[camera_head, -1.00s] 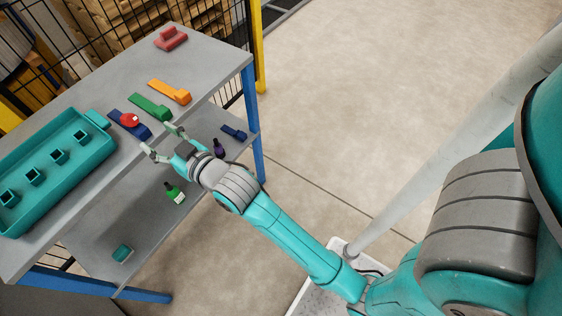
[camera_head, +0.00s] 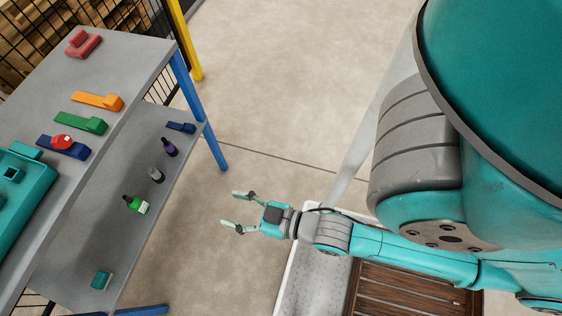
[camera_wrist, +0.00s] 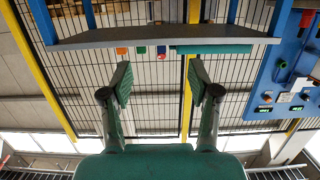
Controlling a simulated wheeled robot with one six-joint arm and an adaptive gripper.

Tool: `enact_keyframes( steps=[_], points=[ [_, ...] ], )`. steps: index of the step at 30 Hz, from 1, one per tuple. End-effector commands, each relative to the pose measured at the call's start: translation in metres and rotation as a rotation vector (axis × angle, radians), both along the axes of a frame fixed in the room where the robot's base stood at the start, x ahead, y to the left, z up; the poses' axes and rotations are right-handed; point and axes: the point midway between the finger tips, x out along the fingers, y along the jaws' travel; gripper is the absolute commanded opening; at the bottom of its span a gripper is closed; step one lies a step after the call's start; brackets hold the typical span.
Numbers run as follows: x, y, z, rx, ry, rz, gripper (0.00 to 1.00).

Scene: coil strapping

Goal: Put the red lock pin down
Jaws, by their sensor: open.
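The red lock pin (camera_head: 63,142) is a small red round piece. It rests on the blue wedge-shaped block (camera_head: 72,151) on the grey table top, beside the teal tray. In the wrist view the pin (camera_wrist: 161,57) is a tiny red spot at the table edge, and the picture looks upside down. My gripper (camera_head: 232,209) is open and empty, out over the floor to the right of the table, well apart from the pin. In the wrist view its two fingers (camera_wrist: 160,84) are spread with nothing between them.
Green (camera_head: 84,123) and orange (camera_head: 100,101) blocks and a red block (camera_head: 83,42) lie on the table (camera_head: 125,68). The teal tray (camera_head: 38,214) is at the left. The lower shelf (camera_head: 110,217) holds several small bottles and a blue piece. The floor around my gripper is clear.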

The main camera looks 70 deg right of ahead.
Motion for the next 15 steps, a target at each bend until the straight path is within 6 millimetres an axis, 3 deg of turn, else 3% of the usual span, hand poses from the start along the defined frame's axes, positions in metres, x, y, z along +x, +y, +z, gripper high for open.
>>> enact_keyframes(
  steps=[1,6,9,14,15],
  points=[
    [-0.021,0.000,-0.001,0.000,0.019,0.000,0.61],
    [-0.075,0.000,0.006,0.001,0.055,0.000,0.61],
    [-0.099,0.000,0.013,0.001,0.071,0.000,0.61],
    [-0.121,0.000,0.021,0.001,0.085,0.000,0.61],
    [-0.123,0.000,0.022,0.001,0.086,0.000,0.51]
  ],
)
